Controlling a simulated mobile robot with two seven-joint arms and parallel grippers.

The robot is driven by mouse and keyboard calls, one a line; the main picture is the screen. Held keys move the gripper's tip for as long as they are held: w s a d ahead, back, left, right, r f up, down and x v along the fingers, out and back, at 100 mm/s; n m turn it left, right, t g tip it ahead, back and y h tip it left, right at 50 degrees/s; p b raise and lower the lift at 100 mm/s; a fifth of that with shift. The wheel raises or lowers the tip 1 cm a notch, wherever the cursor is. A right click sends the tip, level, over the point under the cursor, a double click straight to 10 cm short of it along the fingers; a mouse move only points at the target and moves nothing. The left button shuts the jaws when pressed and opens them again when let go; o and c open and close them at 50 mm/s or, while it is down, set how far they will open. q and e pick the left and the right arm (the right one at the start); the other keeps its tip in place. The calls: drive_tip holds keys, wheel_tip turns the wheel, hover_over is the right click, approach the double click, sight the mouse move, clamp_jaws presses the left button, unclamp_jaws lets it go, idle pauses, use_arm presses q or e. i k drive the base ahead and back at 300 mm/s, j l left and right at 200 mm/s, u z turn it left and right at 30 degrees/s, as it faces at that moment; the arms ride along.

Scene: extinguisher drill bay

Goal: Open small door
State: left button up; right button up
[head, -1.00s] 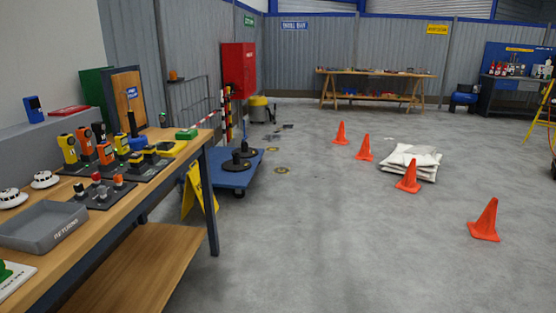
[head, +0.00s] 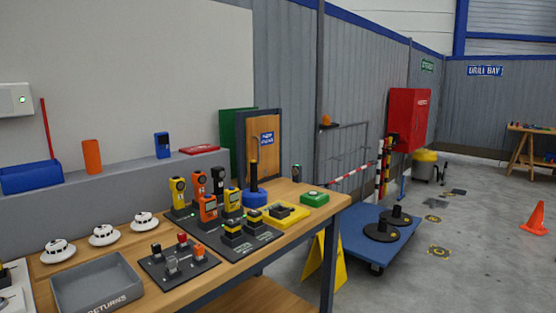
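A small upright wooden panel in a dark frame (head: 264,160), with a blue label on it, stands at the far end of the workbench. It looks like a small door and appears shut. A green box or panel (head: 232,150) stands just behind and left of it. A red wall cabinet (head: 408,118) hangs farther back on the grey wall; its front looks closed. I cannot tell for certain which of these the task calls the small door. Neither of my grippers shows in the head view.
The wooden workbench (head: 222,274) holds a grey returns tray (head: 97,284), white detectors and several handheld meters. A yellow floor sign (head: 323,262) and a blue trolley (head: 372,232) stand beyond its right end. An orange cone (head: 536,220) is far right. Floor between trolley and cone is mostly clear.

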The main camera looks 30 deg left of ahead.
sight(262, 132)
drive_tip(key=i+l+u, duration=0.1)
drive_tip(key=i+u, duration=0.2)
drive_tip(key=u, duration=0.15)
drive_tip(key=i+l+u, duration=0.2)
drive_tip(key=u, duration=0.25)
drive_tip(key=i+l+u, duration=0.55)
drive_tip(key=l+u, duration=0.15)
drive_tip(key=u, duration=0.2)
drive_tip(key=i+l+u, duration=0.1)
drive_tip(key=l+u, duration=0.8)
